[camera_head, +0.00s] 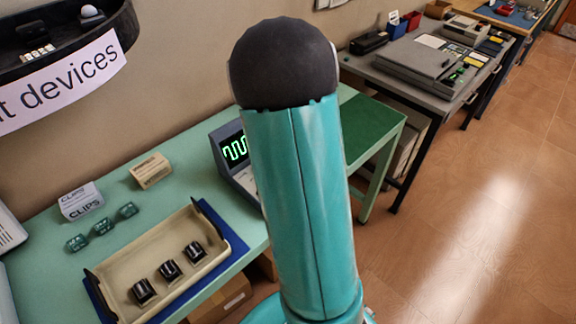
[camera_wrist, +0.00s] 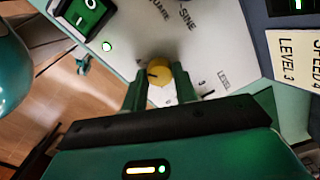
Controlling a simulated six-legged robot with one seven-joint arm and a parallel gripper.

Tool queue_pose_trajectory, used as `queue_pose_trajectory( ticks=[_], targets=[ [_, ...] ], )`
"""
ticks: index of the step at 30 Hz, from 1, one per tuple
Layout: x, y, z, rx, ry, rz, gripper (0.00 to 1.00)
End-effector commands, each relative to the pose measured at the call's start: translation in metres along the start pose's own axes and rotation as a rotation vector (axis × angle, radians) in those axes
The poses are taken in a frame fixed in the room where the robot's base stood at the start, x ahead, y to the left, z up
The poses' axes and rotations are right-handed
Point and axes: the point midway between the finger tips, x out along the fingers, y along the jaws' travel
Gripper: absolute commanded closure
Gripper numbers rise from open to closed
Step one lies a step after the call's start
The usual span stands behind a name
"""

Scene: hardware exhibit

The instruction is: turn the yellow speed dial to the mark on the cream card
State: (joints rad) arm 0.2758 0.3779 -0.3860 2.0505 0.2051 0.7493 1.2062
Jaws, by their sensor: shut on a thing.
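The yellow speed dial (camera_wrist: 158,70) sits on a pale panel (camera_wrist: 222,42) in the wrist view. It has a small dark pointer line toward its left side. My gripper (camera_wrist: 161,84) is shut on the dial, with one green finger on each side. The cream card (camera_wrist: 294,60) at the right reads SPEED 4 and LEVEL 3. In the head view my arm hides the dial and card; only the device's green wave screen (camera_head: 234,149) shows beside it.
In the wrist view a lit green rocker switch (camera_wrist: 86,14) and a small green lamp (camera_wrist: 107,46) are on the panel. In the head view, a cream tray (camera_head: 128,258) with three black items and a clips box (camera_head: 80,202) are on the green table.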

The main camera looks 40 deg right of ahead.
Motion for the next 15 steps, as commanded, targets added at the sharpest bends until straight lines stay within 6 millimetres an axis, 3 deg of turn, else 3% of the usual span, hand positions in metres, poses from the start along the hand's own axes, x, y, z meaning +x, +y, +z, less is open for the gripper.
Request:
queue_pose_trajectory(
  ticks=[15],
  targets=[
    [-0.0006, -0.0003, 0.0009, 0.088, -0.001, -0.001, 0.94]
  ],
)
